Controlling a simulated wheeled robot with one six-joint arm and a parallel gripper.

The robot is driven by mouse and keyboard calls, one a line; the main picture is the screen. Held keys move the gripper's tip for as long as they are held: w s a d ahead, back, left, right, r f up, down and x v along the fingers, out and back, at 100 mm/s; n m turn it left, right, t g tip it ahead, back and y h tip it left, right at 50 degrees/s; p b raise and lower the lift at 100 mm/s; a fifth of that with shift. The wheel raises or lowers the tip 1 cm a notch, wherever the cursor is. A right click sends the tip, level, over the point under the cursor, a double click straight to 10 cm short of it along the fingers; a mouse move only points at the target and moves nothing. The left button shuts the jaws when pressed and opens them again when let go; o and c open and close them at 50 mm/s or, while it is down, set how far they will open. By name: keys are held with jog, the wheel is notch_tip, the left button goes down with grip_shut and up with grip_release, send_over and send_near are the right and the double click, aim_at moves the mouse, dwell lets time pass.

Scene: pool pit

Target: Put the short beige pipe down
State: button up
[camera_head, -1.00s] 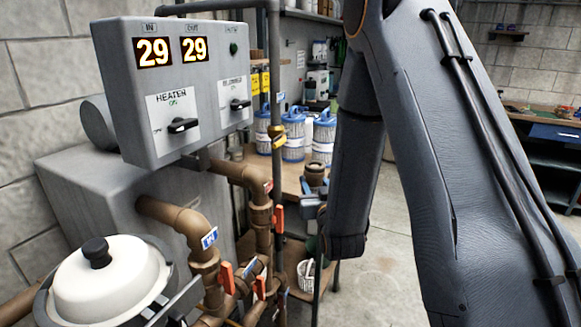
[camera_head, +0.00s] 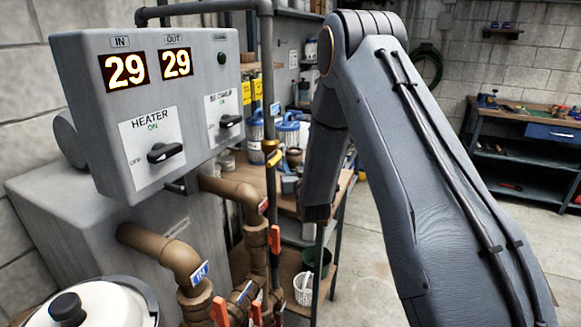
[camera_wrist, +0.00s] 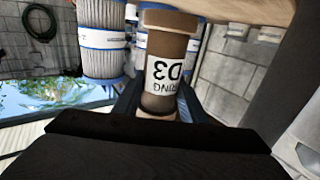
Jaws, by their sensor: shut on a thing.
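A short brown-beige pipe (camera_wrist: 172,55) with a white label, read upside down as "...RING D3", is upright between the blue fingers of my gripper (camera_wrist: 158,104) in the wrist view. The fingers are shut on its end nearer the camera. Its wider far end is at a wooden surface in the upside-down wrist picture; I cannot tell whether it touches. In the head view the pipe (camera_head: 293,155) is small, over the wooden bench (camera_head: 283,203), and my gripper (camera_head: 290,183) is partly hidden by my arm.
Blue-and-white filter cartridges (camera_head: 289,132) stand on the bench close to the pipe, and also show in the wrist view (camera_wrist: 101,38). The grey heater box (camera_head: 150,110) and brown plumbing (camera_head: 165,250) are at left. Open floor (camera_head: 375,235) lies at right, before a workbench (camera_head: 535,117).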

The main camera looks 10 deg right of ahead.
aim_at(291, 168)
jog(key=shift+w+f+p, duration=0.55)
jog(key=shift+w+f, duration=0.3)
jog(key=shift+w, duration=0.35)
jog(key=shift+w+f+p, duration=0.55)
jog(key=shift+w+f, duration=0.3)
jog(key=shift+w, duration=0.3)
jog(key=shift+f, duration=0.15)
jog(key=o, duration=1.3)
jog(key=shift+o, duration=0.3)
